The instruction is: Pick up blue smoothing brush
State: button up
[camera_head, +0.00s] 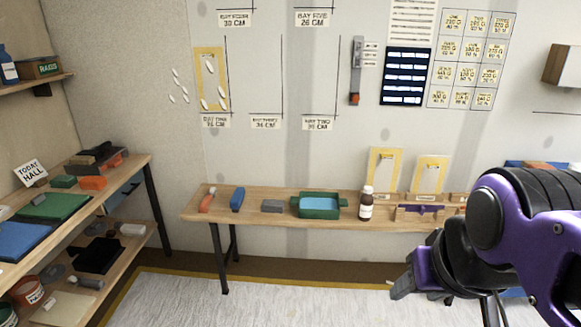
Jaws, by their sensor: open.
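A blue block-like object (237,198), which looks like the blue smoothing brush, lies near the left end of the long wooden bench against the back wall. An orange-red object with a grey end (207,200) lies just left of it. My gripper (402,287) is at the lower right, in front of the bench and lower in the picture. It is far to the right of the blue object and touches nothing that I can see. Its fingers are small and partly hidden by my purple and black arm.
A loaded shelf (142,168) stands at left. The floor cloth (240,300) before the bench looks clear.

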aim_at(236, 201)
jog(key=i+j, duration=1.85)
jog(key=j, duration=0.15)
